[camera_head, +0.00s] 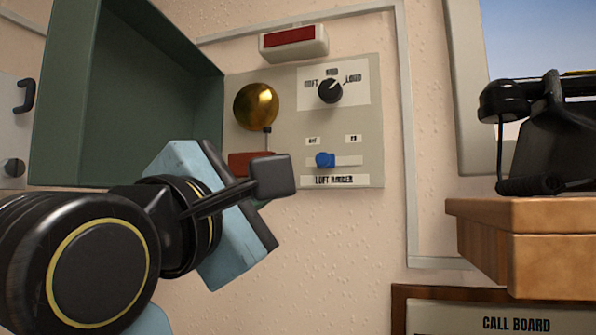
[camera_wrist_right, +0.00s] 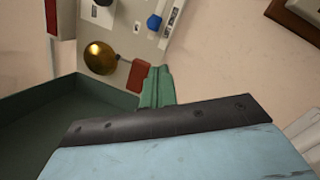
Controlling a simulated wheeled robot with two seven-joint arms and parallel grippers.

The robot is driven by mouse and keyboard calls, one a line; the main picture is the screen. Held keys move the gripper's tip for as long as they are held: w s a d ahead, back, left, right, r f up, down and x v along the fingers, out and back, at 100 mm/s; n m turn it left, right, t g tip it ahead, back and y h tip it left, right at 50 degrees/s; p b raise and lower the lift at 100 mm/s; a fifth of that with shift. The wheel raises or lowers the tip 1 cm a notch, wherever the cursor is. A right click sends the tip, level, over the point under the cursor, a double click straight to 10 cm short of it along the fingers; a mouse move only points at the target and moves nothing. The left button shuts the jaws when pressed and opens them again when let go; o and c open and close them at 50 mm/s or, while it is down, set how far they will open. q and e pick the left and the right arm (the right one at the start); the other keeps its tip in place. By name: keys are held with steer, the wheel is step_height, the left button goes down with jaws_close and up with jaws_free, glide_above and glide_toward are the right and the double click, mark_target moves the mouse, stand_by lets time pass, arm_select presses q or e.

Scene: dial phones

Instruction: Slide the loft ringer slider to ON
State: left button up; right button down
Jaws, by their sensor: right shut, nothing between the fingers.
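The loft ringer panel (camera_head: 375,120) is on the wall in the head view. Its blue slider knob (camera_head: 325,160) sits toward the left end of a pale horizontal track (camera_head: 350,161), below two small blurred labels. The knob also shows near the top of the right wrist view (camera_wrist_right: 154,22). My right gripper (camera_head: 264,204) is left of and below the knob, apart from it, with its fingers mostly hidden behind its own body in the head view. In the right wrist view its green fingers (camera_wrist_right: 157,86) are shut and empty, near a red block (camera_wrist_right: 139,76). My left gripper is not in view.
A deep green box (camera_head: 150,90) juts out left of the panel. A brass bell (camera_head: 256,106), a black rotary knob (camera_head: 330,91) and a red-fronted lamp (camera_head: 293,39) surround the slider. A black telephone (camera_head: 555,140) stands on a wooden shelf (camera_head: 530,215) at right.

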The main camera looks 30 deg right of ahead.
mark_target(324, 160)
steer(key=shift+w+d+r+t+y+p, duration=0.3)
steer(key=shift+w+d+r+y+p, duration=0.3)
steer(key=shift+d, duration=0.75)
steer(key=shift+w+d+r+t+y+p, duration=0.4)
steer(key=shift+w+d+r, duration=0.3)
steer(key=shift+d, duration=0.65)
steer(key=shift+w+d+r+t+y+p, duration=0.2)
steer(key=shift+w+d+r+y+p, duration=0.3)
steer(key=shift+d, duration=0.85)
steer(key=shift+w, duration=0.15)
